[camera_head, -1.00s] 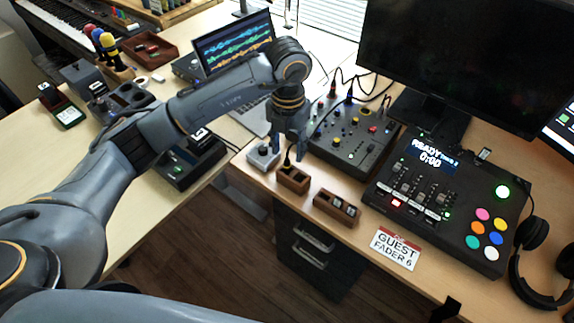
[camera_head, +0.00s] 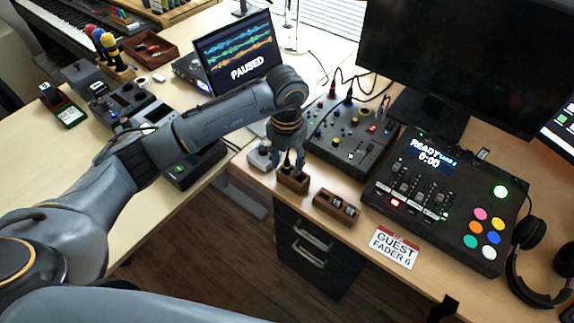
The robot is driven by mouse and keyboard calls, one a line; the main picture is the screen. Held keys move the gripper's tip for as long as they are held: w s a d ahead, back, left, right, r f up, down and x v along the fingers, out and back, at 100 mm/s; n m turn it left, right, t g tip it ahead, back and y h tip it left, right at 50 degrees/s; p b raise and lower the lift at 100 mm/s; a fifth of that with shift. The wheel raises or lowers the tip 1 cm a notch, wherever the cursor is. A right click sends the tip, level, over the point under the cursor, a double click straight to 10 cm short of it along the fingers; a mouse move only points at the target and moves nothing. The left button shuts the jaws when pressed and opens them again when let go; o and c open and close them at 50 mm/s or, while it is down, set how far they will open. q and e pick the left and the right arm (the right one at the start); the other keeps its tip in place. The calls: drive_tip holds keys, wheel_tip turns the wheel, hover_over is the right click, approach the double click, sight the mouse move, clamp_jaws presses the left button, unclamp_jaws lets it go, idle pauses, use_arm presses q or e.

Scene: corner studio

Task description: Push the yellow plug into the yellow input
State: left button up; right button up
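A small dark plug (camera_head: 287,163) stands upright in a wooden holder (camera_head: 293,186) at the desk's front edge. Its yellow marking is too small to make out clearly. My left gripper (camera_head: 288,167) points down over the holder, with its fingers apart on either side of the plug. I cannot tell whether they touch it. The black mixer (camera_head: 350,155) stands just right of the gripper, with knobs and cables along its back. Small yellow spots show on its panel, but I cannot tell which is the yellow input. My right gripper is out of view.
A second wooden box (camera_head: 336,207) with small dark items lies right of the holder. A small grey device (camera_head: 260,157) sits close to its left. A control deck (camera_head: 450,200), a GUEST FADER 6 card (camera_head: 395,249) and headphones (camera_head: 535,265) fill the right. The laptop (camera_head: 240,55) stands behind my arm.

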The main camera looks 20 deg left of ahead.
use_arm(q)
clamp_jaws()
drive_tip(key=shift+r, duration=0.6)
drive_tip(key=s+a+r+b, duration=0.1)
drive_tip(key=s+r, duration=1)
drive_tip(key=s, duration=0.3)
drive_tip(key=shift+r, duration=0.4)
drive_tip(key=shift+a, duration=0.1)
